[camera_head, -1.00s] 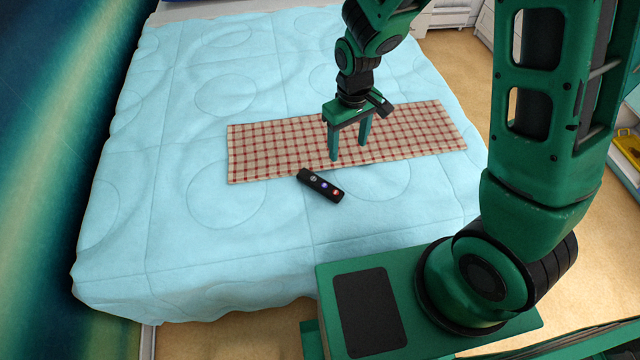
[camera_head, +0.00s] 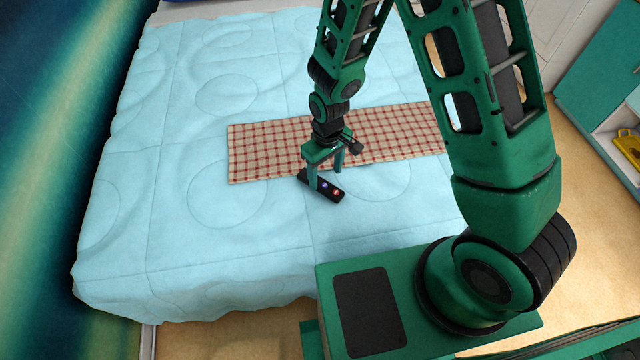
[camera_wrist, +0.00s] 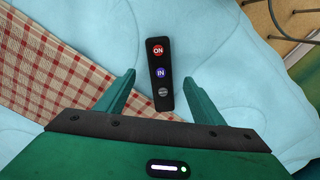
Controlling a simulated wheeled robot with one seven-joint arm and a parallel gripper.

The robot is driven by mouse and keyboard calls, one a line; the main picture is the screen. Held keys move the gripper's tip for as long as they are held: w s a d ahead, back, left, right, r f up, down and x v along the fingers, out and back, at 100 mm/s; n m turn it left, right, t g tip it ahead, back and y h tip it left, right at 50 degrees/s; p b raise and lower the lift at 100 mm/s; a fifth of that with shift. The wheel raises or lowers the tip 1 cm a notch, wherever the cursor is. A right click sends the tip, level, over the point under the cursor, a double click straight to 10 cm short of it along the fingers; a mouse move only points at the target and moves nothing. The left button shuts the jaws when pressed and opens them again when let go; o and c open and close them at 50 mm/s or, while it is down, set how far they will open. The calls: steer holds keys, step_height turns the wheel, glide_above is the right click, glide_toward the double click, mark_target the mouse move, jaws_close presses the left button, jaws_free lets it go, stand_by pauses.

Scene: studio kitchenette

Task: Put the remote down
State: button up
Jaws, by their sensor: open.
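The remote (camera_head: 328,189) is a black bar with coloured round buttons. In the wrist view the remote (camera_wrist: 161,73) shows red "ON", blue "IN" and grey buttons. It lies between the two open fingers of my gripper (camera_wrist: 161,95) and reaches beyond their tips. I cannot tell whether the fingers touch the bedspread.
The red and cream checked runner (camera_head: 265,150) lies across the bed behind the remote. The bedspread to the left and in front is bare. A shelf with a yellow item (camera_head: 628,145) stands at the far right, beyond the wooden floor (camera_head: 585,230).

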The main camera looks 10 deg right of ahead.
mark_target(324, 185)
steer(key=shift+a+f, duration=0.15)
steer(key=shift+f, duration=1.95)
steer(key=c, duration=1.5)
steer(key=shift+o, duration=0.2)
steer(key=shift+r, duration=0.1)
